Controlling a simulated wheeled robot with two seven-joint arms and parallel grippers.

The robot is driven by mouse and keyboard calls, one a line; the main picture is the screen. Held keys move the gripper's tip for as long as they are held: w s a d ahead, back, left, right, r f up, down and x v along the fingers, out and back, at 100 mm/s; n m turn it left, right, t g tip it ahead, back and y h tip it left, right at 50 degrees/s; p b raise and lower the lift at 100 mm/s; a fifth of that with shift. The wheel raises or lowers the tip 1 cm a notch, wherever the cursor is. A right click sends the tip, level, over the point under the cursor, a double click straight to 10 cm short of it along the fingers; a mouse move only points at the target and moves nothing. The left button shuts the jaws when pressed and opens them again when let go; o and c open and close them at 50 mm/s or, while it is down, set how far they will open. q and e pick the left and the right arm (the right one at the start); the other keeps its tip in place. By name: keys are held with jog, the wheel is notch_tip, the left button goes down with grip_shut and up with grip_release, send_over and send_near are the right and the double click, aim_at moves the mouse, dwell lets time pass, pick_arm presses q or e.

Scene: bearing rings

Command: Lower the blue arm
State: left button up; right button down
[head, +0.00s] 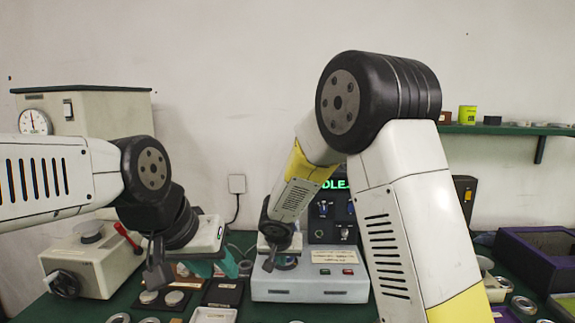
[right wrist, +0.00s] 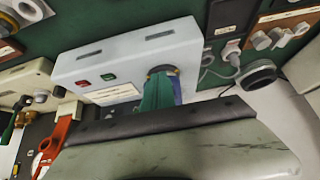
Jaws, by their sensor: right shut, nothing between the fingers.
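I cannot make out a blue arm for certain. Small blue parts (head: 323,208) show on the dark upright panel of the pale grey machine (head: 310,288); they are too small to tell their shape. My right gripper (head: 284,260) is over the left part of this machine, at a round seat. In the right wrist view its teal fingers (right wrist: 160,90) are together and empty, with the tips at the dark round seat (right wrist: 163,71). I cannot tell whether they touch it. My left gripper (head: 215,268) hangs left of the machine, its teal fingers partly hidden.
Red (right wrist: 84,82) and green (right wrist: 108,76) buttons are on the machine's front. A red-orange part (right wrist: 52,140) is close by. A beige device (head: 90,258) with a red lever stands at left, a purple bin (head: 535,262) at right. Trays and rings crowd the green table's front.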

jog(key=shift+s+f, duration=0.35)
jog(key=shift+f, duration=0.3)
jog(key=s+r, duration=0.5)
jog(key=s, duration=0.5)
jog(key=shift+r, duration=0.4)
dwell(1.4)
